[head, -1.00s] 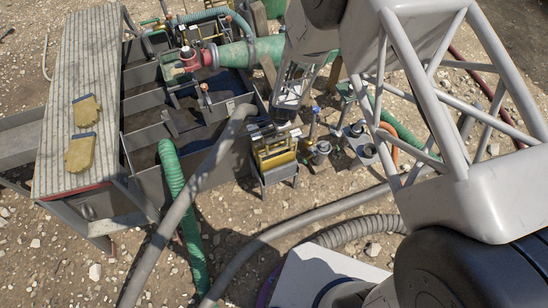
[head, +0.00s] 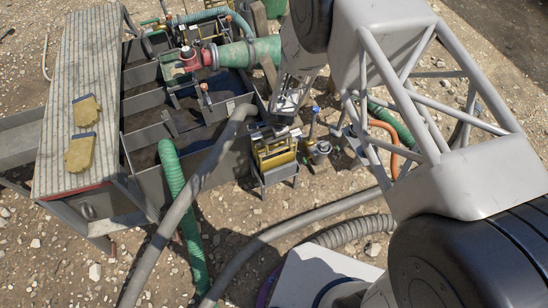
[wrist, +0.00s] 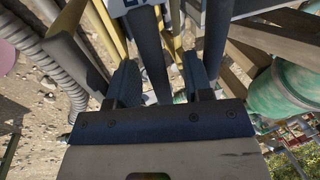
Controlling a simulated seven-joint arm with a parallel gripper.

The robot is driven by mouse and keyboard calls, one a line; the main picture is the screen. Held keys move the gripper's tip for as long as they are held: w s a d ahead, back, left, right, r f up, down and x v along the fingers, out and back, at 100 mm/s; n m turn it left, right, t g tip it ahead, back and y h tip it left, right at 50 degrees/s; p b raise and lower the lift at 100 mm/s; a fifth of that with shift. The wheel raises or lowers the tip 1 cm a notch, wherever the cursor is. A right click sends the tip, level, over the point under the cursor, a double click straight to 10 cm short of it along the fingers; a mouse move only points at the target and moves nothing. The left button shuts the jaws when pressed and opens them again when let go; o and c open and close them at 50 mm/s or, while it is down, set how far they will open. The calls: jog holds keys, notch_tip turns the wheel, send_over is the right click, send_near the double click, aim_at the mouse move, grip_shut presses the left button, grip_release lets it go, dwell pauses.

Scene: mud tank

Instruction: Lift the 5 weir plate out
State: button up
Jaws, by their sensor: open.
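Several weir plates with yellow parts (head: 274,150) stand in a grey rack beside the tank in the head view. I cannot read a 5 on any of them. My gripper (head: 283,114) is just above and at the back right of this rack. In the wrist view my gripper (wrist: 160,82) is open, its two dark fingers apart with dark upright bars and yellow strips beyond them. A white label (wrist: 134,4) with a cut-off dark mark shows at the top edge. I see nothing held, and cannot tell whether the fingers touch anything.
The grey tank (head: 150,132) with its dividers stands left of the rack. A thick grey hose (head: 195,185) passes close to the rack's left. A green pipe (head: 250,52) lies behind my gripper. Yellow gloves (head: 80,153) lie on the walkway (head: 62,115).

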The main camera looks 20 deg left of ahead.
grip_shut()
jog(key=shift+r, duration=0.1)
dwell(0.5)
notch_tip(320, 180, up, 28)
dwell(0.7)
dwell(0.5)
jog(key=shift+r, duration=2.35)
